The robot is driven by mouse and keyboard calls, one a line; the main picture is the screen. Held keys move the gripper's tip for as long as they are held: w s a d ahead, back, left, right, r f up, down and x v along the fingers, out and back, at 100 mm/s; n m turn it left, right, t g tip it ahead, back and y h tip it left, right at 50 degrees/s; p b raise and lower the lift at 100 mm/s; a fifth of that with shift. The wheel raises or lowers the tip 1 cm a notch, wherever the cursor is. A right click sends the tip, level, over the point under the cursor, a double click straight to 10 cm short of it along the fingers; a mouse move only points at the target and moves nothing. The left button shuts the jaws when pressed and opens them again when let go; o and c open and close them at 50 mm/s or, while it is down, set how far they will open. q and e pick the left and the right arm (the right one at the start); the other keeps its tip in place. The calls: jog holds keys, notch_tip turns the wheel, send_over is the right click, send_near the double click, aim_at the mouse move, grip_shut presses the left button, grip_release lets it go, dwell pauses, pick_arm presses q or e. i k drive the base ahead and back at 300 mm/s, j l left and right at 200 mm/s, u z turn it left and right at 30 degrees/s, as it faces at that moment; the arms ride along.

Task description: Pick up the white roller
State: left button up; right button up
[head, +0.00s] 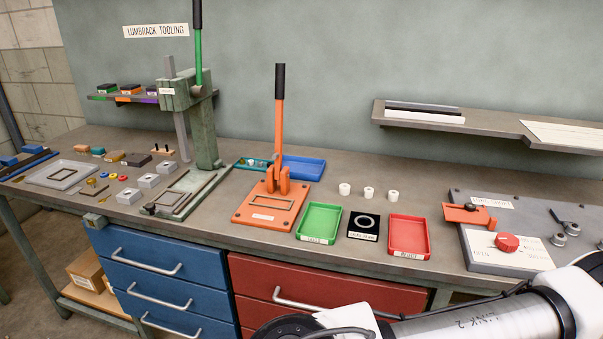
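Three small white rollers stand upright in a row on the bench top, each with a dark hole in its top. The left one (345,189) is behind the green tray, the middle one (368,193) is behind the black square plate, and the right one (393,196) is behind the red tray. They are apart from each other, and nothing touches them. I cannot tell which one the task means. Neither of my grippers shows. A link of my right arm crosses the lower right corner, in front of the bench.
A green tray (302,222), a black plate with a pale ring (364,223) and a red tray (427,237) lie in front of the rollers. An orange lever press (246,216) stands left, a grey panel with a red knob (468,242) right. A shelf (377,114) hangs above.

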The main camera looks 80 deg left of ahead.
aim_at(344, 188)
jog(key=u, duration=2.45)
